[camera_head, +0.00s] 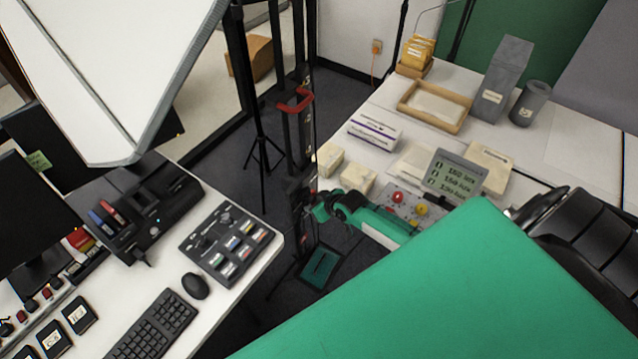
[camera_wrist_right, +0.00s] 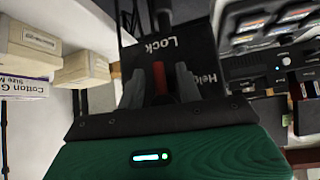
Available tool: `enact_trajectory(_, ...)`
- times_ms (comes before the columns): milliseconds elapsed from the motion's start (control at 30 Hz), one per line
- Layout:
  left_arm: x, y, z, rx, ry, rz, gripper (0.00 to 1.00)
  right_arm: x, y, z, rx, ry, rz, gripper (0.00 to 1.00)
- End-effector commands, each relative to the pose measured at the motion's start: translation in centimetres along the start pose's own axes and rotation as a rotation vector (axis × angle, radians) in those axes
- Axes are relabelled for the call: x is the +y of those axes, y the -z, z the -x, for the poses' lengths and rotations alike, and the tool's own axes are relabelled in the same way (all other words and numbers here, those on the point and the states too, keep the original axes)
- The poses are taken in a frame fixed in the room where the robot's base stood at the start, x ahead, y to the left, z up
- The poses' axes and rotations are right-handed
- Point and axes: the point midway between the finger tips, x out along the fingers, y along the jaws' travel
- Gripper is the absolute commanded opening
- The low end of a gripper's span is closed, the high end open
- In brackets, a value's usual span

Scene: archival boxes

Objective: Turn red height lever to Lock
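The red height lever (camera_wrist_right: 159,78) shows in the right wrist view in front of a dark plate with the white words "Lock" and "Height". The lever points up the picture towards "Lock". My right gripper (camera_wrist_right: 160,82) is at the lever, with one grey finger on each side of it. The fingers stand apart, with dark gaps beside the lever. In the head view my right gripper (camera_head: 319,207) is at the lower part of the dark column (camera_head: 299,160), and the lever is hidden there or too small to make out. My left gripper is not in view.
A white desk (camera_head: 262,262) with a keyboard (camera_head: 155,327), mouse (camera_head: 195,286) and control panel (camera_head: 228,243) stands at the left. A white table (camera_head: 375,100) with boxes, a wooden tray (camera_head: 434,107) and a small display (camera_head: 455,177) is at the right. A red handle (camera_head: 296,101) tops the column.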

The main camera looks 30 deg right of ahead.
Motion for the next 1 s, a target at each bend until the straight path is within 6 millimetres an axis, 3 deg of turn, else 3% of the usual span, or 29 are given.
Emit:
enact_trajectory(267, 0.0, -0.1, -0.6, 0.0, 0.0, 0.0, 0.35, 0.0, -0.1, 2.1, 0.001, 0.0, 0.001, 0.35)
enact_trajectory(800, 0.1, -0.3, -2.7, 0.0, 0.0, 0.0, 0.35, 0.0, -0.2, 10.6, -0.001, 0.0, 0.003, 0.35)
enact_trajectory(1000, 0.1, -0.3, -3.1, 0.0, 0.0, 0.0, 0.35, 0.1, -0.2, 12.8, -0.001, 0.0, 0.001, 0.35)
